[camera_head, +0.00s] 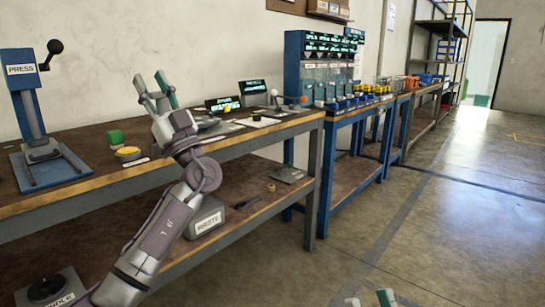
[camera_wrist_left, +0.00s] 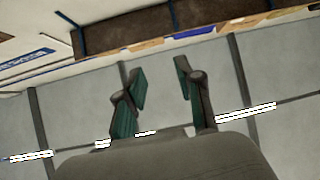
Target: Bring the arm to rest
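My left arm comes in from the lower left in the head view and is raised in front of the workbench. Its gripper (camera_head: 153,82) points upward above the bench top, with its fingers apart and nothing between them. In the left wrist view the same gripper (camera_wrist_left: 160,82) shows two green-padded fingers spread apart, with only the background between them. My right gripper (camera_head: 369,299) shows only as two fingertips at the bottom edge of the head view, apart, with floor between them. The rest of the right arm is out of frame.
The workbench (camera_head: 80,192) holds a blue press (camera_head: 30,100), a green block (camera_head: 115,137), a yellow button (camera_head: 128,153) and small screens (camera_head: 222,104). A waste box (camera_head: 205,218) sits on its lower shelf. Blue benches continue behind. The floor (camera_head: 440,230) at right is clear.

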